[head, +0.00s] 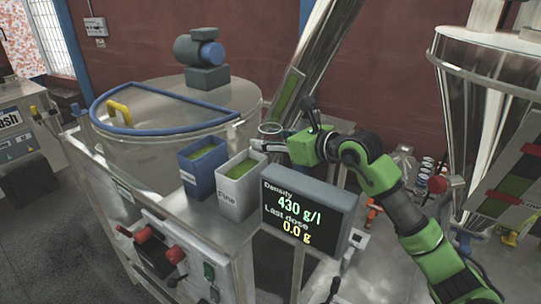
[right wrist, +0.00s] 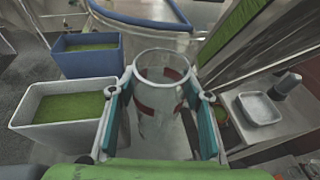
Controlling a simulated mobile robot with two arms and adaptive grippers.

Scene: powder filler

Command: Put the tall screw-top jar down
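The tall jar (right wrist: 160,105) is clear glass, upright, with an open round mouth and no lid on it. In the head view only its rim and upper part (head: 270,128) show, behind the bins. My right gripper (head: 272,142) is around the jar; in the right wrist view its two teal-padded fingers (right wrist: 162,92) lie against the jar's left and right sides. The jar looks empty. Its base is hidden by the gripper in the wrist view and by the bin in the head view, so I cannot tell whether it touches a surface. My left gripper is not in view.
A blue bin (head: 203,168) and a white bin (head: 240,185) with green powder stand left of the jar. A density display (head: 308,214) stands in front. A large steel drum (head: 170,120) is behind left. A scale-like tray (right wrist: 258,108) lies to the right.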

